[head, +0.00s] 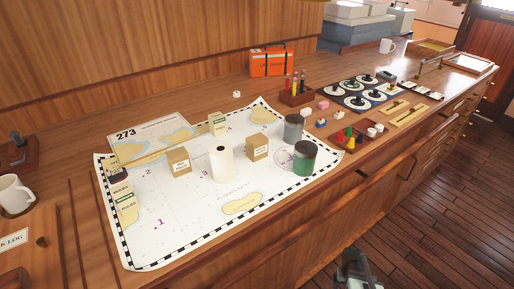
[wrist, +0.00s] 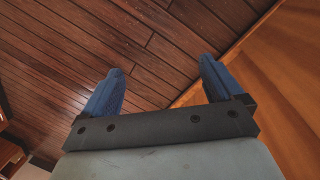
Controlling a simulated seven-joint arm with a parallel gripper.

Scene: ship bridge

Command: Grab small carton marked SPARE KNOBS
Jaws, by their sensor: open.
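Two small brown cartons with white labels stand on the chart: one left of the white cylinder (head: 178,161) and one right of it (head: 257,147). Their label print is too small to read, so I cannot tell which is marked SPARE KNOBS. My gripper (wrist: 162,66) is open and empty in the wrist view, with blue fingers spread over the floor planks beside a wooden panel. It is away from the cartons, which the wrist view does not show.
The white cylinder (head: 221,163) stands between the cartons. A grey can (head: 293,128) and a green jar (head: 304,159) stand to their right. A wooden rail (head: 330,205) runs along the counter's front edge. The chart's front part (head: 185,235) is mostly clear.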

